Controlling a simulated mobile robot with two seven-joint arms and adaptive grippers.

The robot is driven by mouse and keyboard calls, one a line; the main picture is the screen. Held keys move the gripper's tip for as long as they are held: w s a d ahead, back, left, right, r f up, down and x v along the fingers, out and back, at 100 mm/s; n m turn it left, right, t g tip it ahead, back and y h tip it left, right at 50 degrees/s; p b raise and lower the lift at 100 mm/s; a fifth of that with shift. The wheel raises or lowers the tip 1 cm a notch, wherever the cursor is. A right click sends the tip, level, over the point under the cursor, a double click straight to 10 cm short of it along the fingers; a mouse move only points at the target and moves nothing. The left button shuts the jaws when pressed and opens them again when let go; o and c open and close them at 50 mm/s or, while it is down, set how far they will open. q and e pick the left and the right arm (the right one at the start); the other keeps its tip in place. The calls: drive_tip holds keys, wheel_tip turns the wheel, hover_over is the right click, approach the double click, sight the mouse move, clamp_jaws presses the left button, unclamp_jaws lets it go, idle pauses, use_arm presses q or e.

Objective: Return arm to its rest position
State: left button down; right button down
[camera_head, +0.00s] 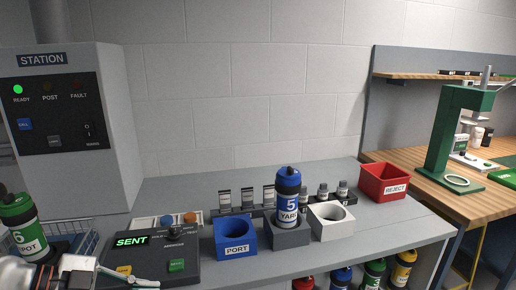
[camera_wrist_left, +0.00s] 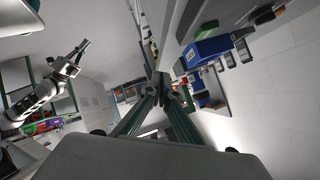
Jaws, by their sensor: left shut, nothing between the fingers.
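My left gripper (camera_head: 146,281) is at the bottom left in the head view, in front of the control box (camera_head: 165,262) with the lit SENT display. In the left wrist view its fingers (camera_wrist_left: 162,88) meet at the tips with nothing between them. An arm that looks like my right one shows at the left of that view, with its gripper (camera_wrist_left: 83,46) small and away from other things; I cannot tell whether its fingers are apart. My right gripper is not in the head view.
A blue-capped YARD tube (camera_head: 289,196) stands in a grey holder between the blue PORT holder (camera_head: 236,249) and an empty white holder (camera_head: 331,232). A green-capped tube (camera_head: 22,225) stands at far left, below the station panel (camera_head: 55,110). A red REJECT bin (camera_head: 385,182) sits right.

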use_arm(q)
drive_tip(key=d+n+t+h, duration=0.1)
drive_tip(key=d+t+h, duration=0.1)
drive_tip(key=d+h, duration=0.3)
wheel_tip(320, 180, down, 12)
drive_tip(key=a+n+t+y, duration=0.2)
drive_tip(key=n+t+y, duration=0.4)
drive_tip(key=n+t, duration=0.25)
drive_tip(key=s+f+n+g+y, duration=0.2)
drive_tip(key=s+f, duration=0.5)
drive_tip(key=f, duration=0.4)
drive_tip(key=s+f+n+g+y, duration=0.3)
drive_tip(key=s+f, duration=0.4)
drive_tip(key=f, duration=0.4)
drive_tip(key=shift+g+y, duration=0.45)
drive_tip(key=shift+y, duration=0.35)
drive_tip(key=shift+w, duration=0.1)
